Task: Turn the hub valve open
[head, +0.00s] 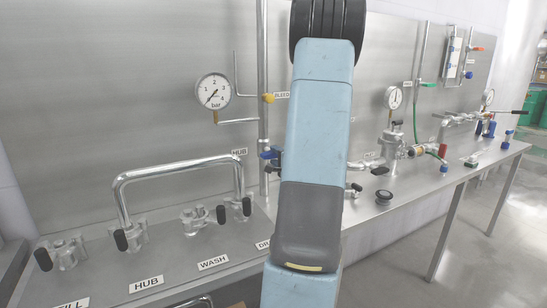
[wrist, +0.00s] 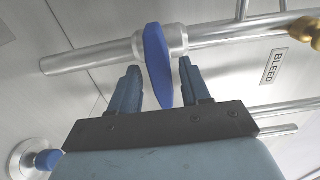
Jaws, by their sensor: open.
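The hub valve has a blue lever handle (wrist: 158,60) on a steel pipe (wrist: 85,57) in the wrist view. The handle lies roughly crosswise to the pipe. My gripper (wrist: 160,68) is open, with one dark blue finger on each side of the handle and a visible gap on both sides. In the head view a blue valve handle (head: 268,154) shows on the vertical pipe beside the HUB label (head: 239,152), just left of my arm. My gripper is hidden behind my arm there.
A yellow bleed valve (head: 268,98) and a pressure gauge (head: 213,92) are above the blue handle. A bent steel pipe (head: 175,170) stands on the bench at left. A dark round knob (head: 384,197) is on the bench at right. Another blue knob (wrist: 48,160) shows lower left in the wrist view.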

